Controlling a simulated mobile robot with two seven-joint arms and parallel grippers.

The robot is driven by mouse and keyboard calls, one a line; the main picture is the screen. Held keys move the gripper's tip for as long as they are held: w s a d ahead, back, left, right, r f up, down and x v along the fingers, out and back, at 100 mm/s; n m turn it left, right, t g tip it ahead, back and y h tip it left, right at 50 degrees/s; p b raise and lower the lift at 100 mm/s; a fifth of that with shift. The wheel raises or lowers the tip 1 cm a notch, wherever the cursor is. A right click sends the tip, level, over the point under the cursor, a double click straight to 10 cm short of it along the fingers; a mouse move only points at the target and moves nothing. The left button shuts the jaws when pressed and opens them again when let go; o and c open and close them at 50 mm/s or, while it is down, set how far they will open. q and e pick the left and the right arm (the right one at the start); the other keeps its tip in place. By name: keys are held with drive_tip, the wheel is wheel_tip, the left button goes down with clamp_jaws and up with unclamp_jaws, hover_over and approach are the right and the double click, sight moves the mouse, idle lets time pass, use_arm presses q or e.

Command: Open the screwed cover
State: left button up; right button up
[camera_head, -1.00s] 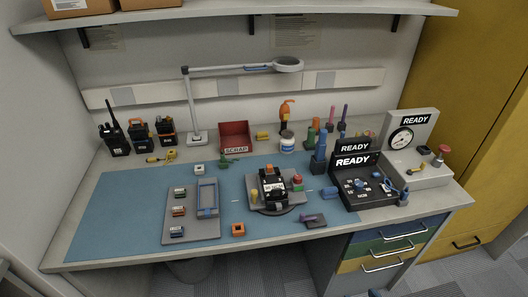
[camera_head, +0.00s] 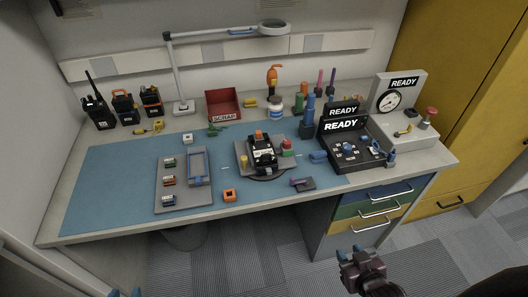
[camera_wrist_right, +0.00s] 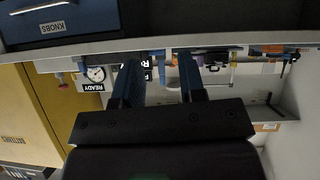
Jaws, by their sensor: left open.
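A black radio (camera_head: 262,153) with an orange part on top lies in a grey fixture on a round base, mid-bench. Its screwed cover and screws are too small to make out. An orange-handled tool (camera_head: 273,80) stands upright at the back. My right gripper (camera_head: 357,256) is in front of the drawers, away from the radio. In the right wrist view its fingers (camera_wrist_right: 160,70) are apart with nothing between them.
A grey tray (camera_head: 171,205) with small modules lies left of the radio. A red scrap bin (camera_head: 223,116), a lamp (camera_head: 181,75) and several radios stand behind. A black READY tester (camera_head: 350,152) stands right. The blue mat's (camera_head: 95,205) left side is clear.

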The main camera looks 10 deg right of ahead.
drive_tip(key=w+a+r+n+y, duration=0.3)
drive_tip(key=w+a+r+n, duration=0.15)
drive_tip(key=w+r, duration=0.55)
drive_tip(key=w+a+r+n+g+y, duration=0.15)
drive_tip(key=w+a+r+n, duration=0.25)
drive_tip(key=w+a+r, duration=0.55)
drive_tip(key=w+a+r+n+y, duration=0.3)
drive_tip(key=w+r, duration=0.4)
drive_tip(key=w, duration=0.7)
drive_tip(key=n+g+h, duration=0.3)
drive_tip(key=n+g, duration=0.4)
drive_tip(key=g, duration=0.2)
approach(268, 161)
drive_tip(key=shift+m+t, duration=0.25)
drive_tip(key=a+f, duration=0.2)
drive_tip(key=w+a+f, duration=0.1)
drive_tip(key=f, duration=0.2)
drive_tip(key=shift+a, duration=0.4)
drive_tip(key=shift+c, duration=0.3)
clamp_jaws()
drive_tip(key=shift+r, duration=0.1)
